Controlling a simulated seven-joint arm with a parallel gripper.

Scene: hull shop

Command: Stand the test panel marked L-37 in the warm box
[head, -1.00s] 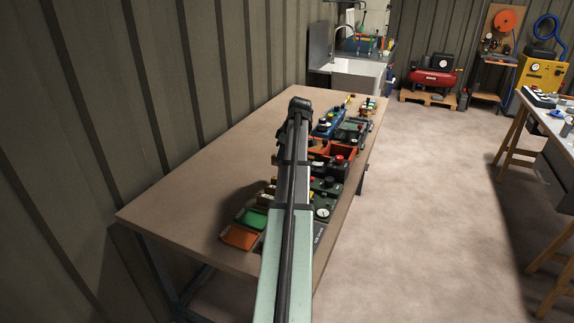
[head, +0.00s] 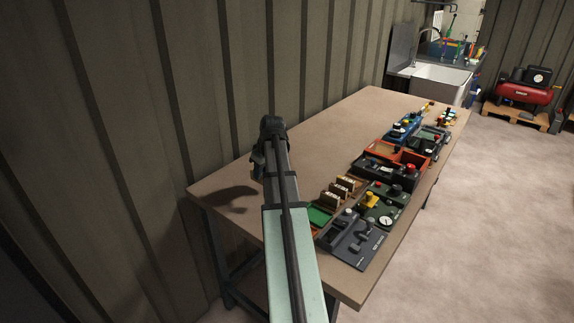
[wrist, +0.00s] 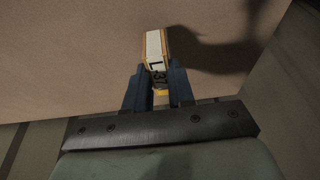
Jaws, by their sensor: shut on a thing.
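My gripper (wrist: 157,78) is shut on a thin tan panel (wrist: 167,46) with a white label edge. Dark characters on the label show partly between the blue fingers and look like "L-3"; the rest is covered. The panel is above bare tabletop in the wrist view. Several small tan panels with white labels (head: 341,191) stand in a row on the table, right of my arm. An orange-walled box (head: 409,155) stands farther back. I cannot tell which container is the warm box.
A green tray (head: 319,216) lies close to my arm. A grey device (head: 352,240), a dark green unit with a dial (head: 383,213) and blue equipment (head: 404,129) line the table's right side. The table's left part (head: 300,145) is clear, beside a ribbed wall (head: 200,90).

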